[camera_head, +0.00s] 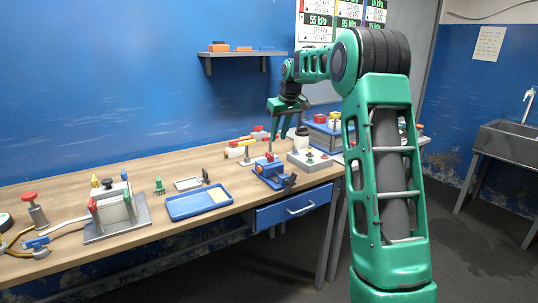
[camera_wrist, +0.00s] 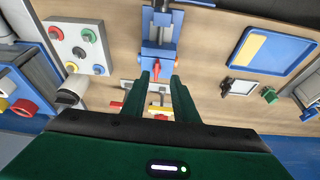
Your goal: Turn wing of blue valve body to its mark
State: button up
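A blue body (camera_head: 270,170) with a dark handle stands near the table's front edge, and the same blue body (camera_wrist: 158,52) shows at the top middle of the wrist view with grey metal on it. A small red pointed piece (camera_wrist: 156,72) shows at its end, between my fingers in the picture. Another small blue fitting (camera_head: 36,243) sits by a yellow hose at the far left; I cannot tell which is the valve body. My gripper (camera_head: 280,132) points down above the table, behind the first blue body. In the wrist view its fingers (camera_wrist: 160,78) are apart with no held object visible. No mark is readable.
A blue tray (camera_head: 198,213) lies left of the blue body. A grey button box (camera_head: 297,162) stands to its right. A pale fitting with red ends (camera_head: 236,151) lies behind it. A stand with coloured pieces (camera_head: 103,234) is further left. Bare wood shows between them.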

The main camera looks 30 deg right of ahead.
aim_at(270, 154)
jog(key=w+x, duration=0.1)
jog(key=x, duration=0.7)
jog(key=w+r+x, duration=0.1)
jog(key=x, duration=0.3)
jog(key=shift+w+d, duration=0.3)
jog(key=shift+w, duration=0.1)
grip_shut()
